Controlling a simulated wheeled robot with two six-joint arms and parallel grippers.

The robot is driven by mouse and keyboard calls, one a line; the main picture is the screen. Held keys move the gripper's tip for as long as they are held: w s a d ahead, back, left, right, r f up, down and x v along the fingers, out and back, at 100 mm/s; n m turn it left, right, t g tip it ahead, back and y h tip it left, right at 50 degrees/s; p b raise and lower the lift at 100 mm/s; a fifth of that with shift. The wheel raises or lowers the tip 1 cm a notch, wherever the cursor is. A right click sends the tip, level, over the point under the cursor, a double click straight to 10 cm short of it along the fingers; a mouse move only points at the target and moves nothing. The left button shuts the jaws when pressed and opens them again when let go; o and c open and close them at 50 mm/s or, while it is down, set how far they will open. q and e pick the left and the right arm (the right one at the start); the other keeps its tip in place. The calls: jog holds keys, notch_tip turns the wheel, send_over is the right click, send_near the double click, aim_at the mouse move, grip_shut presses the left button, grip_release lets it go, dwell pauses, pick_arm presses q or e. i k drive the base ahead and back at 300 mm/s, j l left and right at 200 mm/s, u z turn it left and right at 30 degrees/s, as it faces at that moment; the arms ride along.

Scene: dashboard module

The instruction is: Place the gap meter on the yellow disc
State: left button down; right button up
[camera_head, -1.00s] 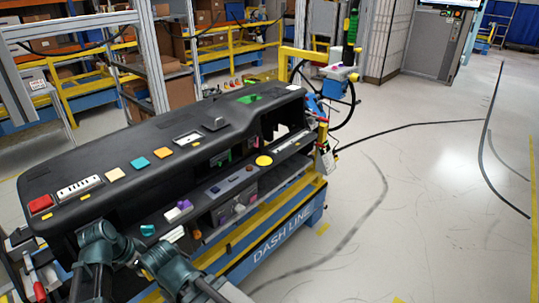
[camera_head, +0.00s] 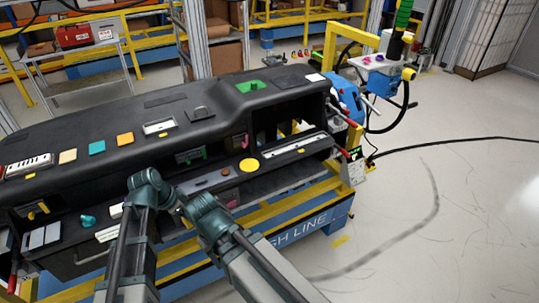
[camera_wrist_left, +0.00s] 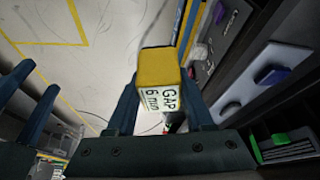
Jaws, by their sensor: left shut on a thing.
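The gap meter (camera_wrist_left: 158,80) is a small block with a yellow top and a white face marked GAP 6 mm. In the left wrist view my left gripper (camera_wrist_left: 160,92) is shut on it, a finger on each side. The yellow disc (camera_head: 249,165) lies flat on the dashboard module's lower front ledge, right of my arms in the head view and apart from them. Two dark fingers at the left of the wrist view appear to be my right gripper (camera_wrist_left: 42,78), spread and empty. In the head view both grippers are hidden beyond my wrists.
The black dashboard module (camera_head: 245,103) carries several coloured tiles. A teal knob (camera_head: 88,221) sits on its lower ledge at the left. A yellow post (camera_head: 331,50) and a blue device (camera_head: 343,95) stand at its right end. The floor (camera_head: 440,215) at right is open.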

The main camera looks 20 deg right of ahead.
aim_at(249, 164)
jog(key=l+u, duration=0.2)
jog(key=l, duration=1.5)
jog(key=i, duration=0.5)
